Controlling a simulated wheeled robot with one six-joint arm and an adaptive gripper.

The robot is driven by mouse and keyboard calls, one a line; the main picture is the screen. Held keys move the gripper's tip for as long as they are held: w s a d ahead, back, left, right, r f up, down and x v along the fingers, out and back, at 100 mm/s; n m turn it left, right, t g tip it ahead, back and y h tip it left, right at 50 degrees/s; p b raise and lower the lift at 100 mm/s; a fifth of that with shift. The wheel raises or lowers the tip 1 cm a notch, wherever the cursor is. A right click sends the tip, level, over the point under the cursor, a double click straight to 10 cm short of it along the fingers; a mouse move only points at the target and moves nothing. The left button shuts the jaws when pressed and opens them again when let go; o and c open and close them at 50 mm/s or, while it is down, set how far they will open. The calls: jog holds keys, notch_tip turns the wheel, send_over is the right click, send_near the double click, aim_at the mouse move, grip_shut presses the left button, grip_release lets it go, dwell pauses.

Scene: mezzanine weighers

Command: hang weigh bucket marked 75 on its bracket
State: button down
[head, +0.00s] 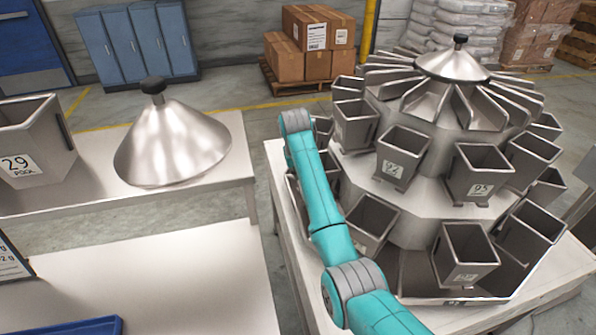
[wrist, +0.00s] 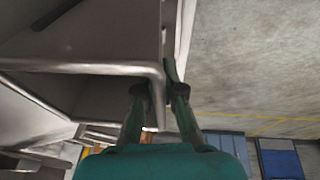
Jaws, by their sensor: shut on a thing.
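In the wrist view my gripper (wrist: 157,88) has its dark fingertips closed on the thin wall of a grey steel bucket (wrist: 90,67). The bucket's rim and open inside fill the upper left of that view. No number on it is visible, so I cannot tell whether it is the one marked 75. In the head view my teal arm reaches to the left side of the round weigher (head: 432,121), and my gripper is hidden behind the arm. Its bracket cannot be made out. I cannot tell whether the held bucket is on a bracket or apart from it.
Hung buckets ring the weigher, including one marked 92 (head: 400,153) and one marked 95 (head: 478,174). A bucket marked 29 (head: 36,140) and a steel cone (head: 172,140) stand on the left bench (head: 90,207). A floor gap separates bench and weigher table.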

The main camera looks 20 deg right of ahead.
jog(key=shift+f, duration=0.4)
dwell(0.5)
jog(key=c, duration=1.2)
grip_release()
jog(key=shift+f, duration=0.1)
jog(key=v, duration=1.2)
